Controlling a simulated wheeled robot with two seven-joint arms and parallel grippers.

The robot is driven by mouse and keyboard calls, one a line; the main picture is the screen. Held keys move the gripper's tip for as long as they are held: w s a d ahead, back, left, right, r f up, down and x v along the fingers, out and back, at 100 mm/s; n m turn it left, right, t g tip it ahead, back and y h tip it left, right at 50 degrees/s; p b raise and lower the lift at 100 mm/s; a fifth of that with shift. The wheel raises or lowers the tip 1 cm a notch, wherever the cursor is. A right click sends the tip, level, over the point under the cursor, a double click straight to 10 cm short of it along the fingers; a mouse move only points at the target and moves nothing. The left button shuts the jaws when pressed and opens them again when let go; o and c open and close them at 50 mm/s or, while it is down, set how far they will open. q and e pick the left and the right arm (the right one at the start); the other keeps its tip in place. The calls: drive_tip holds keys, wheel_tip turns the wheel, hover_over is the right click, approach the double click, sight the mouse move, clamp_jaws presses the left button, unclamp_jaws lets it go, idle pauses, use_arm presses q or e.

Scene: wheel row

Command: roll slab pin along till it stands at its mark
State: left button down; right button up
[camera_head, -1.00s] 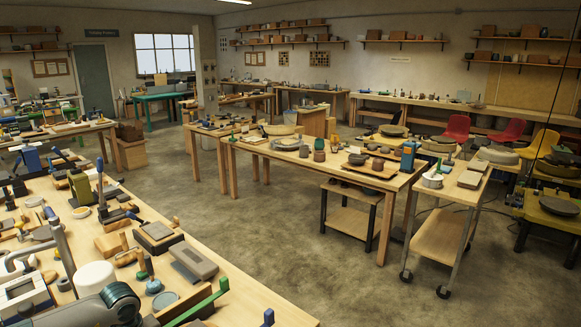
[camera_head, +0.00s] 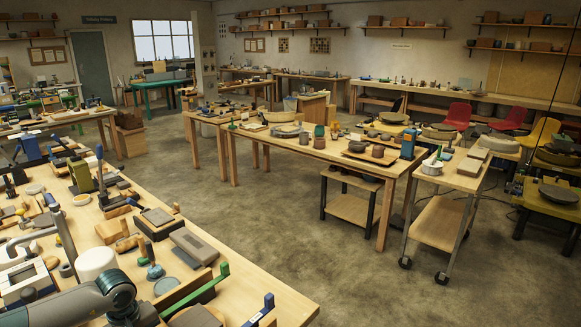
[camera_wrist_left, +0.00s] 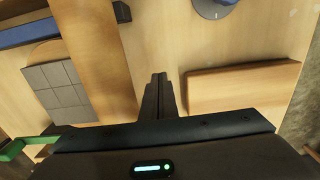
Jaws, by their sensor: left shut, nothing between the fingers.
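In the left wrist view a long, smooth light-wood bar (camera_wrist_left: 88,60) runs from the top edge down toward my gripper's body; it looks like the slab pin, though its ends are not visible. My left gripper (camera_wrist_left: 161,78) is shut and empty over the bench, to the right of the bar and apart from it in the picture. I cannot make out the mark. In the head view my left arm comes in at the bottom left; its gripper is out of frame, and I cannot pick out the pin there. My right gripper is in neither view.
In the wrist view a brown wooden block (camera_wrist_left: 240,88) lies right of my fingers, and a gridded grey slab (camera_wrist_left: 56,84) lies left of the bar. A green handle (camera_wrist_left: 14,149) is at lower left. The head view shows the crowded workbench (camera_head: 245,290) and open floor beyond.

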use_arm(q)
drive_tip(key=shift+r, duration=0.15)
wheel_tip(320, 180, up, 8)
drive_tip(key=p, duration=0.3)
idle(0.6)
drive_tip(key=shift+f, duration=0.2)
